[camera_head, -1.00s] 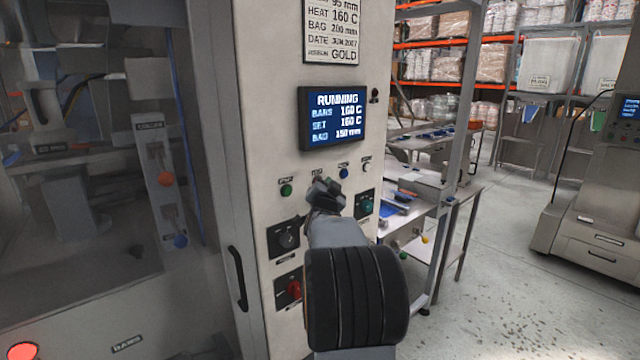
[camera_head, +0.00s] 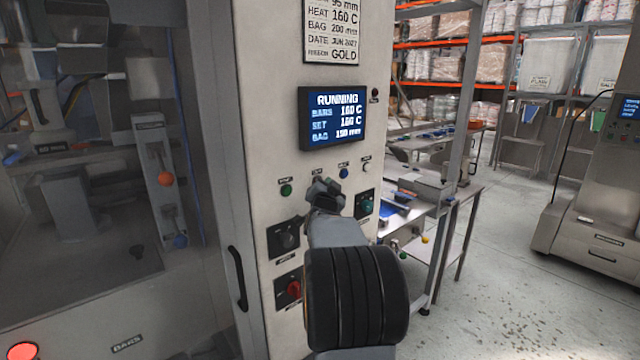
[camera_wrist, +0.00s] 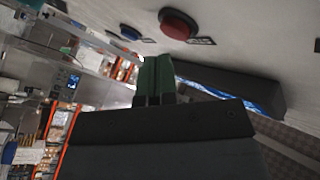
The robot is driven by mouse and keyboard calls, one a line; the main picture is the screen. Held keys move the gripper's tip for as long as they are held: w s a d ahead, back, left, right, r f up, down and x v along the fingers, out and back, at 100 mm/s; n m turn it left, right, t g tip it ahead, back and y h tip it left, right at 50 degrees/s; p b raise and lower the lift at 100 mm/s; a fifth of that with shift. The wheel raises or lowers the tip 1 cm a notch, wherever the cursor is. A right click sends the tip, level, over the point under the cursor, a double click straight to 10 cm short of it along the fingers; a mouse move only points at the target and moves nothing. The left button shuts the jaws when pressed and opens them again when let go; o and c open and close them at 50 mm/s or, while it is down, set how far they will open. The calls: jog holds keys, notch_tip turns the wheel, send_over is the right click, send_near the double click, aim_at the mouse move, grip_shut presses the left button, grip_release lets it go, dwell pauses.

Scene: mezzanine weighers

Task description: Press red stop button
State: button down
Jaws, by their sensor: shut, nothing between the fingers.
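The red stop button (camera_wrist: 177,24) shows in the wrist view as a round red cap on the pale panel, with a small label beside it. In the head view it is hidden behind my gripper (camera_head: 325,187), in the row between the green button (camera_head: 286,190) and the blue button (camera_head: 343,173). My gripper is shut and empty, its fingertips in front of the panel. In the wrist view the fingertips (camera_wrist: 155,62) are apart from the red cap, with a gap between them. The display (camera_head: 333,118) reads RUNNING.
Below the row are a black knob (camera_head: 286,238), a red rotary switch (camera_head: 293,289) and a teal knob (camera_head: 366,205). A door handle (camera_head: 237,278) juts out at left. A steel table (camera_head: 460,200) stands at right, with open floor (camera_head: 500,290) beyond.

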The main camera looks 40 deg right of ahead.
jog(key=shift+w, duration=0.1)
jog(key=shift+w, duration=0.3)
jog(key=shift+w, duration=0.45)
dwell(0.6)
jog(key=shift+s+b, duration=0.1)
jog(key=shift+b, duration=0.2)
jog(key=shift+s+b, duration=0.75)
jog(key=shift+b, duration=0.05)
jog(key=shift+s+a+b, duration=0.2)
jog(key=shift+s+b, duration=2.3)
